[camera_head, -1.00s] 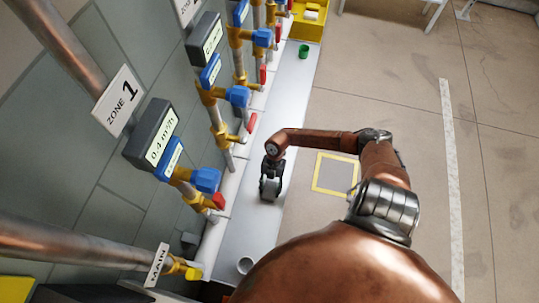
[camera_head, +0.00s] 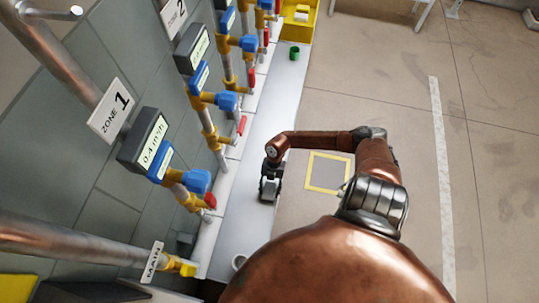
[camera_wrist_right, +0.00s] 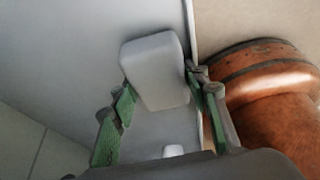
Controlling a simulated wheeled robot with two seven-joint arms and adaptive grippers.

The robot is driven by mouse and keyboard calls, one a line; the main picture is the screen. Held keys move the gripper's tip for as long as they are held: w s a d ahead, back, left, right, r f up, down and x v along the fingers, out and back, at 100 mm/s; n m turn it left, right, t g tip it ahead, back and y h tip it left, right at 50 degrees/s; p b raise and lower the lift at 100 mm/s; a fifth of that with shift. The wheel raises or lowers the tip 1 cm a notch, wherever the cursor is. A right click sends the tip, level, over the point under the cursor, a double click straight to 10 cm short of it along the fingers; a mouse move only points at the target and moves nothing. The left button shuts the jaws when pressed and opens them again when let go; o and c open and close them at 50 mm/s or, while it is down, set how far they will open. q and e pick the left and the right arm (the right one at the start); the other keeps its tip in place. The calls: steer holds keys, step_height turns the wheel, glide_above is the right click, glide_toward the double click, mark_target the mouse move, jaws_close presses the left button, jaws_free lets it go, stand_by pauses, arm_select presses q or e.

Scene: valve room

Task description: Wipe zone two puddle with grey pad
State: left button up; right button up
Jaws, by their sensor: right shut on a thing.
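My right gripper (camera_head: 269,190) is low over the long pale bench by the wall. In the right wrist view its green-lined fingers (camera_wrist_right: 163,100) are shut on the grey pad (camera_wrist_right: 155,68), a rounded block. The pad is hard to make out in the head view. Whether it touches the bench is not clear. The zone 2 sign (camera_head: 173,14) is on the wall at the top, farther along than the zone 1 sign (camera_head: 110,110). I cannot make out a puddle on the bench. My left gripper is not in view.
Pipes with blue and red-handled valves (camera_head: 195,182) line the wall beside the bench (camera_head: 262,135). A green cup (camera_head: 294,53) and a yellow bin (camera_head: 298,20) are at the far end. A yellow-edged square (camera_head: 328,172) marks the floor.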

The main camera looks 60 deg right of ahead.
steer(key=shift+s+d+f, duration=0.1)
steer(key=shift+s+d, duration=0.1)
steer(key=shift+s, duration=0.45)
steer(key=shift+w+a, duration=0.1)
steer(key=shift+w, duration=0.4)
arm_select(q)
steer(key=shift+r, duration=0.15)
arm_select(e)
steer(key=shift+w+a, duration=0.25)
steer(key=shift+w, duration=0.55)
steer(key=shift+w+a, duration=0.25)
steer(key=shift+w, duration=0.5)
steer(key=shift+r, duration=0.2)
step_height(320, 180, up, 3)
steer(key=shift+w+f+p, duration=0.15)
steer(key=shift+f+p, duration=0.05)
steer(key=shift+p, duration=0.85)
step_height(320, 180, up, 4)
steer(key=p, duration=0.3)
steer(key=shift+f, duration=0.2)
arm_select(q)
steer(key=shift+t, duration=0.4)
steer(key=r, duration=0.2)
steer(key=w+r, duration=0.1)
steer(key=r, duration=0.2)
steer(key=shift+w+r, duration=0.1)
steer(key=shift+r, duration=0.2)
arm_select(e)
steer(key=shift+f, duration=0.1)
